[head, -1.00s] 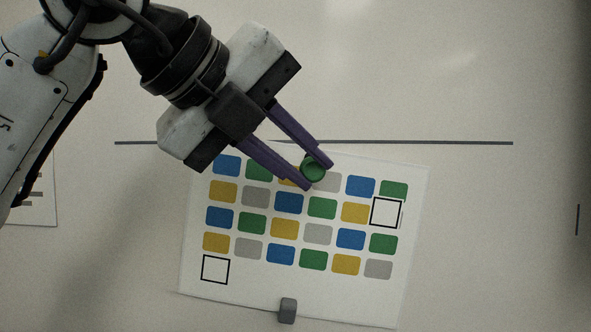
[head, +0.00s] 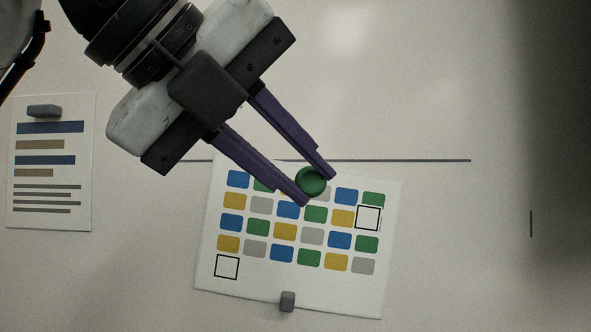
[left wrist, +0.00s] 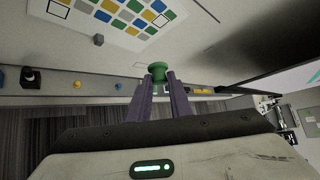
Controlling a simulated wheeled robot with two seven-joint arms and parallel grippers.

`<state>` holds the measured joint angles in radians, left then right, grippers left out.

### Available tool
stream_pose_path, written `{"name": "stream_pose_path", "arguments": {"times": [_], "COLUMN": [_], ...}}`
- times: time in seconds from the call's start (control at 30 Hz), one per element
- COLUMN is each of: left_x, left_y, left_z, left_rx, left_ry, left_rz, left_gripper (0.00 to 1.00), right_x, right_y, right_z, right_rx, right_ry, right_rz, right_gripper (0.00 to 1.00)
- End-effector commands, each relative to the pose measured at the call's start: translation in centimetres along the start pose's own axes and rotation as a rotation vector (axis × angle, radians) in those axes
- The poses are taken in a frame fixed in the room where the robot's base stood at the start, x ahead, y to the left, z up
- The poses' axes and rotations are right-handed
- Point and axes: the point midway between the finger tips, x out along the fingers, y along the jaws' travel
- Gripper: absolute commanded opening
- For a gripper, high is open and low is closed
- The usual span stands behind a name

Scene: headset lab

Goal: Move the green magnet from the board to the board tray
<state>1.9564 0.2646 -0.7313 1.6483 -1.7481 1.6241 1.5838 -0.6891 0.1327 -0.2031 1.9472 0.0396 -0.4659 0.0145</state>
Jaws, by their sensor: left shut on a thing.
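The green magnet (head: 311,180) is a small round piece between the fingertips of my left gripper (head: 315,189). The left gripper is shut on it, in front of the upper part of a colour-grid sheet on the whiteboard (head: 440,80). In the left wrist view the magnet (left wrist: 157,71) sits at the finger ends and seems to stand off the board; the exact gap cannot be told. A long narrow ledge along the board's lower edge, apparently the board tray (left wrist: 52,84), crosses the left wrist view. My right gripper is not in view.
A text sheet (head: 52,222) hangs at the left. Along the ledge are a yellow piece (left wrist: 77,84), a dark item (left wrist: 30,77) and yellow items (left wrist: 201,90).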

Motion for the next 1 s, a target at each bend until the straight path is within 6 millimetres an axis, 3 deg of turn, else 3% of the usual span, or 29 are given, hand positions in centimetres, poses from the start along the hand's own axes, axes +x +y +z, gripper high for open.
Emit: {"name": "stream_pose_path", "arguments": {"times": [0.07,0.1,0.2,1.0], "left_x": [0.0,0.0,0.0,-2.2], "left_y": [0.0,0.0,0.0,-0.2], "left_z": [0.0,0.0,0.0,-2.5], "left_rx": [0.000,0.000,0.000,0.000], "left_ry": [0.000,0.000,0.000,-0.002], "left_rz": [0.000,0.000,0.000,-0.001], "left_gripper": [0.00,0.15,0.00,0.00], "right_x": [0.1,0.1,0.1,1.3], "right_y": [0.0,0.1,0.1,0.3], "right_z": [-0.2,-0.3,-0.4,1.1], "right_rx": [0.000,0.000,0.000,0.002], "right_ry": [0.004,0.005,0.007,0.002], "right_rz": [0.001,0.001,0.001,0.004], "right_gripper": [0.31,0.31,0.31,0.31]}}
